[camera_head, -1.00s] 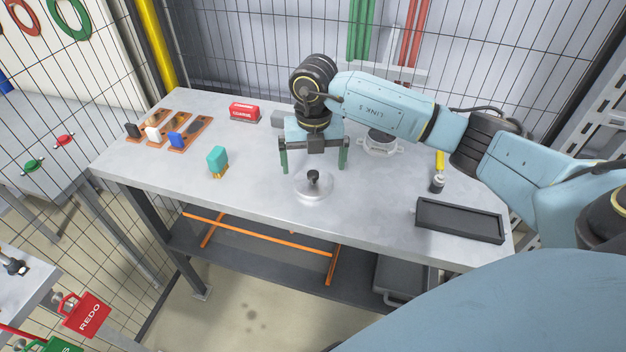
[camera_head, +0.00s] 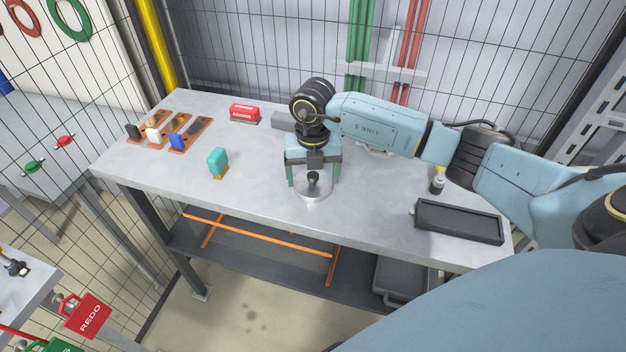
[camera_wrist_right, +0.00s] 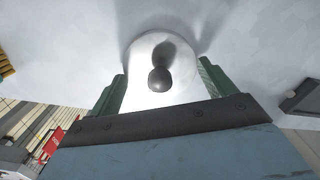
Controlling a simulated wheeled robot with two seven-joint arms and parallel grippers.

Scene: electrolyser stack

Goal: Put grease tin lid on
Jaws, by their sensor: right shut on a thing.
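The lid (camera_head: 314,197) is a shiny silver disc with a black knob on top, at the front middle of the grey table. My right gripper (camera_head: 313,183) points down over it, its two green fingers closed in on either side of the disc. In the right wrist view the lid (camera_wrist_right: 145,88) sits between the fingers, knob towards the camera. It looks at or very near table height. A round pale metal vessel (camera_head: 376,153), perhaps the grease tin, stands behind my right forearm and is mostly hidden. My left gripper is out of view.
A black tray (camera_head: 458,222) and a small yellow-topped bottle (camera_head: 437,182) are to the right. A teal block-like item (camera_head: 218,160) stands left of the lid. A red box (camera_head: 244,113) and wooden holders (camera_head: 170,133) are farther back left.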

